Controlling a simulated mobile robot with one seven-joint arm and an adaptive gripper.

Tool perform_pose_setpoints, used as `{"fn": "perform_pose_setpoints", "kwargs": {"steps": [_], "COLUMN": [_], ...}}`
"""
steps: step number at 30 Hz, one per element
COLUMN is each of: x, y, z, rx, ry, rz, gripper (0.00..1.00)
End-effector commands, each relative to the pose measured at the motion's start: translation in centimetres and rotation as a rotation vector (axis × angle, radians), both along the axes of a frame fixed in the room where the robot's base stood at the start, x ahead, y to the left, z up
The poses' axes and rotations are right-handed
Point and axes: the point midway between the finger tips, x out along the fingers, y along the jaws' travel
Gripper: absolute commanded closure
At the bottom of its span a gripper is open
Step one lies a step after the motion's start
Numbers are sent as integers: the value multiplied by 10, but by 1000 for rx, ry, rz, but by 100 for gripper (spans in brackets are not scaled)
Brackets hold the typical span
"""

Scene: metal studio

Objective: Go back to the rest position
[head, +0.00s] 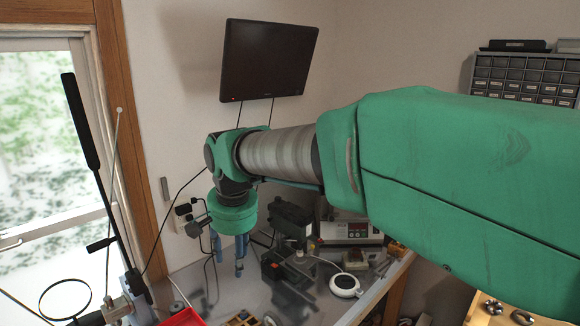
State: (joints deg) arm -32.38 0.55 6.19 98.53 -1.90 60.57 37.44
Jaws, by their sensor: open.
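My gripper (229,256) hangs at the end of my green arm, pointing down, left of the middle in the head view. Its blue-grey fingers are open, and I see nothing between them. It is above the metal workbench (190,281), beside the black equipment. My arm reaches in from the right and hides part of the wall and the bench behind it.
A wall monitor (268,60) hangs behind my arm. A magnifying glass (65,298) and a tall lamp arm (82,125) stand at the left by the window. A red tray (184,318), a small white round device (345,285) and a drawer cabinet (525,78) also show.

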Motion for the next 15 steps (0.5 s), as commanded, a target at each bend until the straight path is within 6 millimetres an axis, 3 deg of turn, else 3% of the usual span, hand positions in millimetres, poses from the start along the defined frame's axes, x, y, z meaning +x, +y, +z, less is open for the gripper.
{"fn": "perform_pose_setpoints", "kwargs": {"steps": [1, 3, 15], "x": [-6, -14, -78], "y": [-22, -48, -177], "z": [3, 5, 3], "rx": [2, 1, -14], "ry": [-12, -25, -108], "rz": [-4, -1, 16], "gripper": [57, 57, 57]}}
